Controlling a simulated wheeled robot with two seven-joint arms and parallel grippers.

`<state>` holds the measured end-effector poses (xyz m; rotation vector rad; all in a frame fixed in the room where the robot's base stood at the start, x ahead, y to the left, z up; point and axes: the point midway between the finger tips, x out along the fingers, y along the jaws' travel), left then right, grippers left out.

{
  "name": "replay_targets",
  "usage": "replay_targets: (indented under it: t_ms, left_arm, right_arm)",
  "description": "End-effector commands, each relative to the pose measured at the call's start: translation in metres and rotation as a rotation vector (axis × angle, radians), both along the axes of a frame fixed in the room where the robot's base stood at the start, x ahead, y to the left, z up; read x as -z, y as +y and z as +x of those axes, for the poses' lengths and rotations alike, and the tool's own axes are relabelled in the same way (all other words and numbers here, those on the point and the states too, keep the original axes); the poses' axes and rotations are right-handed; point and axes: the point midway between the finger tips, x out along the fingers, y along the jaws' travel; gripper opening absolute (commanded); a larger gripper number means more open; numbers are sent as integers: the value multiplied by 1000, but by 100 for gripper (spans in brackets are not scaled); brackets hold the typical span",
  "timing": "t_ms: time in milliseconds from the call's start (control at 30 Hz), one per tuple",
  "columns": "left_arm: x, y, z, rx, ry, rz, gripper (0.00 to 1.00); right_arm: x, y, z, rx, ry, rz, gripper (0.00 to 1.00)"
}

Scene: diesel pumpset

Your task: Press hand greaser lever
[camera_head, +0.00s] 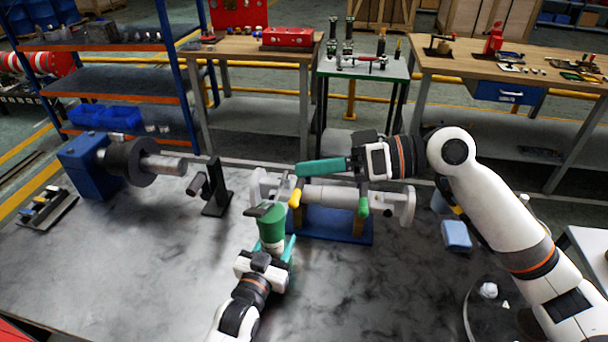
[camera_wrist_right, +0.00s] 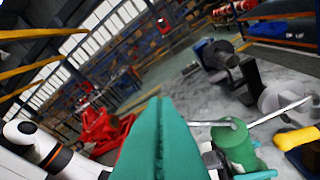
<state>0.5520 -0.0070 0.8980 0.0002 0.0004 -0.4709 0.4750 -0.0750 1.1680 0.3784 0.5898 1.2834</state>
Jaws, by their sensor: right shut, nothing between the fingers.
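The green hand greaser (camera_head: 271,230) stands over the bench in the head view, with a dark grey lever piece at its top. My left gripper (camera_head: 275,245) has its teal fingers closed around the greaser's body. My right gripper (camera_head: 300,170) is shut and empty, its teal fingers pointing left, above and to the right of the greaser. In the right wrist view the greaser (camera_wrist_right: 238,145) shows beyond the teal fingers (camera_wrist_right: 160,140), with a thin metal lever rod (camera_wrist_right: 210,123) at its top. The fingers look apart from the lever.
A grey shaft assembly (camera_head: 335,197) rests on a blue cradle (camera_head: 320,226) just behind the greaser, close below my right gripper. A yellow piece (camera_head: 295,198) is near it. A blue motor (camera_head: 90,168) and black stand (camera_head: 216,190) are at left.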

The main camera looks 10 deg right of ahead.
Motion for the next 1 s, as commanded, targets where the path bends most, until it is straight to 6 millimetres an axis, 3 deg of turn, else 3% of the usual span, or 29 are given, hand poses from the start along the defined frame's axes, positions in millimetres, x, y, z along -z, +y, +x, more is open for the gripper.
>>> replay_targets:
  t_ms: [367, 600, 1000]
  left_arm:
    - [-1, 0, 0, 0, -4, 0, 0]
    - [-1, 0, 0, 0, -2, 0, 0]
    - [-1, 0, 0, 1, -2, 0, 0]
  right_arm:
    - [15, 79, 13, -3, 0, 2, 0]
    - [43, 82, -5, 0, 3, 0, 0]
    - [48, 83, -9, 1, 1, 1, 0]
